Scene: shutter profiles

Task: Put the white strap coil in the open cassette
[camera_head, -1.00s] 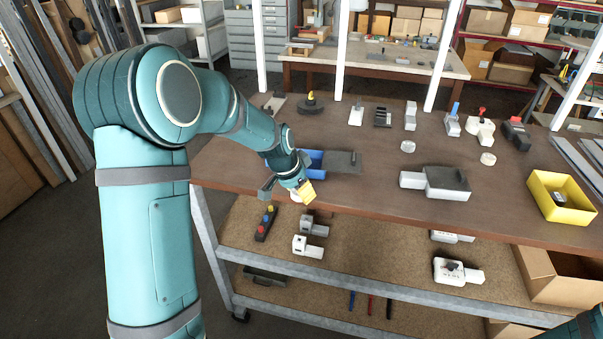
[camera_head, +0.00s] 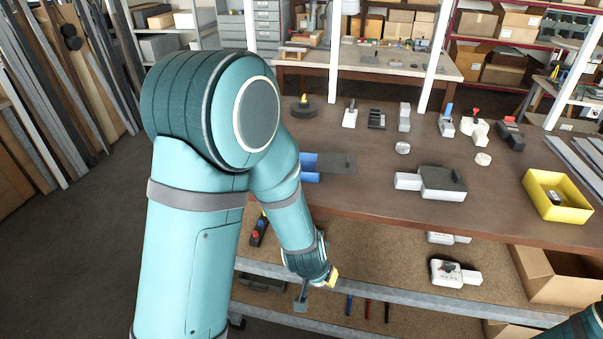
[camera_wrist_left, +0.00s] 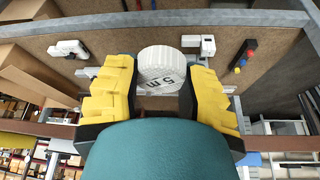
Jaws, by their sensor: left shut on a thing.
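My left gripper (camera_head: 318,283) is low in front of the bench, beside the lower shelf's front edge. In the left wrist view its yellow fingers (camera_wrist_left: 160,92) are shut on a white strap coil (camera_wrist_left: 162,66) marked "5 m". I cannot tell for sure which is open. My right gripper is out of view.
Two other white round pieces (camera_head: 402,148) (camera_head: 483,159) lie on the bench (camera_head: 360,203). A yellow bin (camera_head: 570,212) stands at the right. White devices (camera_head: 455,272) lie on the lower shelf, near an open cardboard box (camera_head: 550,275). The bench front edge lies above my left gripper.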

